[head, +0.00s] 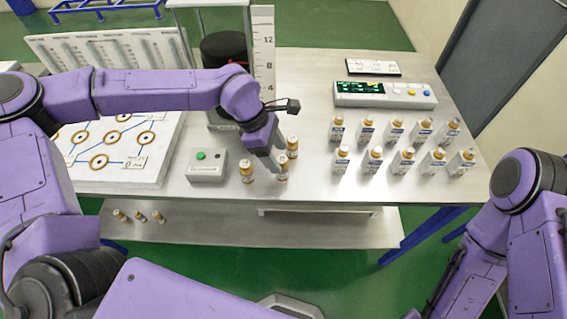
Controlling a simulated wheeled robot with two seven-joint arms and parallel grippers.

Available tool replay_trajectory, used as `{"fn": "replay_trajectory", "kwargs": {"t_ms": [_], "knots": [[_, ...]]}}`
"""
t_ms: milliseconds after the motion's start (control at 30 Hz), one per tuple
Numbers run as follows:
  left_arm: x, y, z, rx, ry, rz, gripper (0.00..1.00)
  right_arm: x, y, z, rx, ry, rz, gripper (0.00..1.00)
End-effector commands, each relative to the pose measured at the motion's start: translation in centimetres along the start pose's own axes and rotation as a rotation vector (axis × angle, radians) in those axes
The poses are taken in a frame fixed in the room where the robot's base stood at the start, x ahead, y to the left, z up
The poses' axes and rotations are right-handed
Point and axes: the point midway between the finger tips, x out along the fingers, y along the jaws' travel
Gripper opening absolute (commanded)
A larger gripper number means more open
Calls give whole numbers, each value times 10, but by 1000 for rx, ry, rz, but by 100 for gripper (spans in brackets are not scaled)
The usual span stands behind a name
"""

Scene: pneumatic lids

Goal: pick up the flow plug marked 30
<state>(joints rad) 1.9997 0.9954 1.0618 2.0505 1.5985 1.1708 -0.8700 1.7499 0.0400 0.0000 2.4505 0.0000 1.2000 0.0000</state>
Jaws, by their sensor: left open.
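Three small gold-and-white plugs stand upright near the front edge of the metal table: a left plug (246,172), a middle plug (282,171) and a back right plug (292,147). Their markings are too small to read, so I cannot tell which is marked 30. My left gripper (275,167) points down among them, open, with its fingers close to the middle plug. The fingers partly hide that plug, and I cannot tell whether they touch it. My right arm shows at the right edge; its gripper is out of view.
A grey box with a green button (206,166) stands left of the plugs. A white board with blue lines (125,150) lies further left. Several small bottles (375,160) stand in two rows at right, before a control panel (385,95). A clear cylinder rig with a scale (263,50) stands behind.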

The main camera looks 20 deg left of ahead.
Motion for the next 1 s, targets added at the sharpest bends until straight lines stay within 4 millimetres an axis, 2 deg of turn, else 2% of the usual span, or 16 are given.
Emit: {"fn": "replay_trajectory", "kwargs": {"t_ms": [167,333,433,600,633,800,833,1000], "knots": [[20,-2,-3,-1,1,-5,66,-11,1,-5,0,0,0,43],[52,-2,-7,2,1,-4,66,-20,2,-8,0,1,0,43],[59,-2,-7,3,0,-1,66,-20,2,-9,0,1,0,43],[60,-2,-8,2,-1,0,66,-19,2,-8,0,0,0,43],[60,-2,-8,2,-1,0,62,-19,2,-8,0,0,0,43],[60,-2,-8,2,0,0,7,-19,2,-8,0,0,0,43],[60,-2,-8,2,0,0,0,-19,2,-8,0,0,0,43],[60,-2,-7,2,-1,1,0,-19,2,-8,0,0,0,43]]}}
